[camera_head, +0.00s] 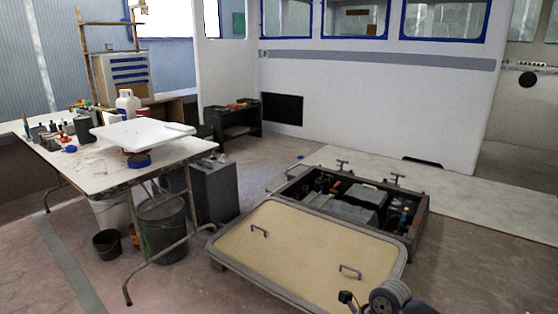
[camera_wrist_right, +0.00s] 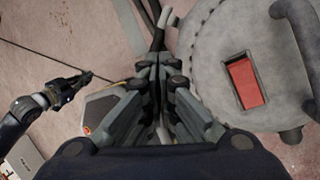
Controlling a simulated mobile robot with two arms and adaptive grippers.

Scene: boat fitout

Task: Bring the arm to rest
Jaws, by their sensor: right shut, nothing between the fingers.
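My right gripper (camera_wrist_right: 158,64) is in the middle of the right wrist view, pointing away over the floor. Its two dark grey fingers are shut together with nothing between them. At the left of that view is another dark jointed arm end (camera_wrist_right: 68,92), apparently my left gripper; whether it is open or shut cannot be made out. In the head view, grey arm parts of mine show at the bottom right edge, in front of the tan hatch cover (camera_head: 300,250). No gripper is clearly seen there.
An open floor hatch (camera_head: 412,240) with dark equipment inside lies behind the cover. A white-topped work table (camera_head: 95,170) with bottles and a white board (camera_head: 142,134) stands at the left, with buckets (camera_head: 160,225) below. Bare floor (camera_head: 480,275) lies at the right.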

